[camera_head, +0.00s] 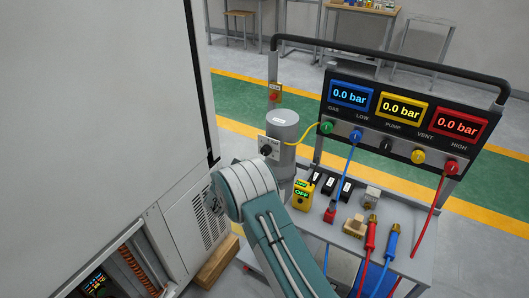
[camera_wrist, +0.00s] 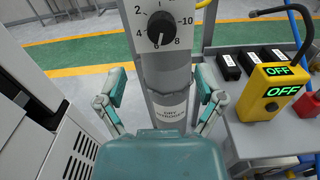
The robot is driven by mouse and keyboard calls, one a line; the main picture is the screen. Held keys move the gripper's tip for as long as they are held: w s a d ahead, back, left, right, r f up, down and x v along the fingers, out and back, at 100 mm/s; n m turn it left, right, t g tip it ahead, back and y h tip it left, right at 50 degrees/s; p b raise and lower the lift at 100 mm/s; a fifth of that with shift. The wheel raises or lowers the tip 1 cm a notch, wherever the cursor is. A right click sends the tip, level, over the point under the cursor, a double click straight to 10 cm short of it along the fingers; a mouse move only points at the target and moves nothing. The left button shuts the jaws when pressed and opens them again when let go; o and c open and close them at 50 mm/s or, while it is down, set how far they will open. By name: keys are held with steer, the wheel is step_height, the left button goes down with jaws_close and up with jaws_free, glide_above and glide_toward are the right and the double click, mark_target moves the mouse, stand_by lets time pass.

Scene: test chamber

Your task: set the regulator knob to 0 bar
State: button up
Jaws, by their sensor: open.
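The regulator knob (camera_wrist: 160,27) is black and round, on a pale dial plate with numbers, at the top middle of the wrist view. A pale pointer mark seems to face down near the 6, but it is small. The knob also shows in the head view (camera_head: 266,150), on a plate at the front of a grey cylinder (camera_head: 284,124). My gripper (camera_wrist: 160,92) is open and empty. Its two teal fingers stand apart to the left and right of the grey column, below the knob in the wrist view. In the head view my arm hides the fingers.
A panel (camera_head: 391,146) carries blue, yellow and red displays, all reading 0.0 bar. A yellow box (camera_head: 301,195) reading OFF, black blocks and red and blue probes lie on the grey bench right of the column. A large white cabinet (camera_head: 90,110) stands close on the left.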

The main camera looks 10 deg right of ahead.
mark_target(264, 152)
steer(key=x, duration=0.9)
steer(key=shift+w+d, duration=0.1)
steer(key=shift+d, duration=0.1)
steer(key=c, duration=1.1)
